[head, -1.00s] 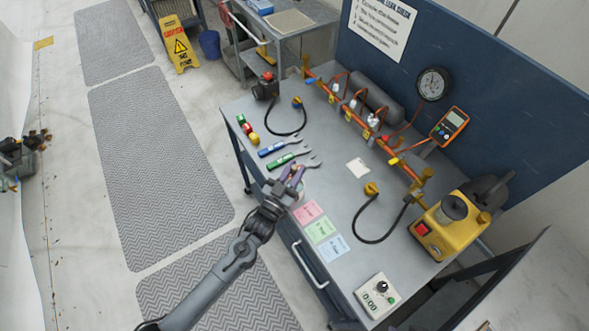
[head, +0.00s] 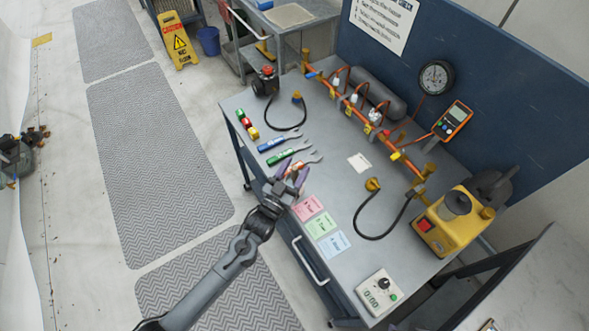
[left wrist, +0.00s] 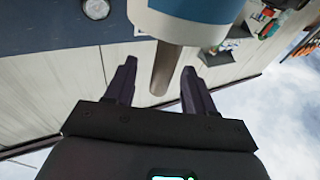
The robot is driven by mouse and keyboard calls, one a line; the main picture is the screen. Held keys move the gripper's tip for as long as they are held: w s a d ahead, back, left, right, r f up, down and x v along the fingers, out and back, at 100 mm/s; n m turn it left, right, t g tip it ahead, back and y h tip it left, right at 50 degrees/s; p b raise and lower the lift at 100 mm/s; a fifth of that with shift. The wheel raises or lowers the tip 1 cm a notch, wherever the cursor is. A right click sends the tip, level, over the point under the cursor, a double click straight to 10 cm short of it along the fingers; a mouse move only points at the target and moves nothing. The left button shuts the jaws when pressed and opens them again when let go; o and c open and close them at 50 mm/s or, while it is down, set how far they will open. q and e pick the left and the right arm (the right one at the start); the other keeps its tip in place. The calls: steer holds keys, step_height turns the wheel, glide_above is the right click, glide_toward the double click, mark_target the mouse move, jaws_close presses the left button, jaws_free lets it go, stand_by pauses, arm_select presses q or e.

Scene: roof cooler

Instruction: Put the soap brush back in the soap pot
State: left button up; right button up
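My left gripper (head: 289,176) is over the near edge of the grey bench, with its two dark purple fingers spread. In the left wrist view the fingers (left wrist: 158,78) stand apart, and a plain tan-grey rod (left wrist: 167,68) shows between them with gaps at its sides. The rod comes out of a white and blue round body (left wrist: 192,12) at the top of that view. It looks like the brush handle and the soap pot, but no bristles show and I cannot be sure. My right gripper is not in view.
The bench (head: 335,195) holds blue- and green-handled wrenches (head: 285,155), coloured cards (head: 321,226), a timer (head: 378,291), a yellow pump (head: 452,220) and an orange pipe rack (head: 370,125). A black hose (head: 362,230) curls at its middle. Grey mats (head: 150,160) cover the floor.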

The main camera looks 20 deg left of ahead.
arm_select(q)
steer(key=shift+s, duration=0.15)
steer(key=s+a+g+y+p, duration=0.1)
steer(key=s+a+g+y, duration=0.1)
steer(key=s+g, duration=0.95)
steer(key=s+a+g+y+p, duration=0.1)
steer(key=s+a+g, duration=0.3)
steer(key=s, duration=1.5)
step_height(320, 180, up, 27)
steer(key=d+p, duration=0.1)
steer(key=p, duration=2.6)
steer(key=shift+w+r+g, duration=0.2)
steer(key=shift+w+g, duration=0.05)
steer(key=shift+g, duration=0.1)
